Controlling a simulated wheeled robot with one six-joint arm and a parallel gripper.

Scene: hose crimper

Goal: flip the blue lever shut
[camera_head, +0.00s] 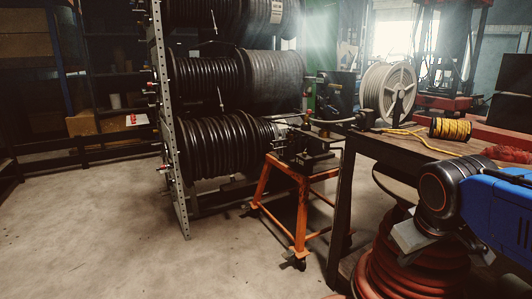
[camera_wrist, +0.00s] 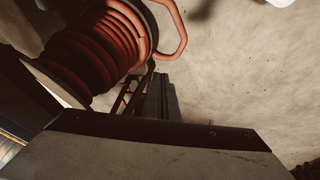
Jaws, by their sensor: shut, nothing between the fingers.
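The hose crimper seems to be the dark machine (camera_head: 306,146) on an orange wheeled stand (camera_head: 299,205) in the middle of the head view. I cannot make out a blue lever on it; it is too small, dark or hidden. My gripper (camera_head: 408,240) shows as a grey part at the end of my arm at the lower right, in front of the red hose reel. It is shut and empty, well apart from the crimper. The wrist view shows a large grey block along the bottom, the floor and the reel; no lever shows there.
A rack of black hose reels (camera_head: 215,150) stands behind the crimper. A wooden workbench (camera_head: 398,150) with a white reel (camera_head: 388,92) and a yellow spool (camera_head: 450,129) is at the right. A red hose reel (camera_wrist: 95,45) is beside my gripper. The left floor (camera_head: 100,235) is clear.

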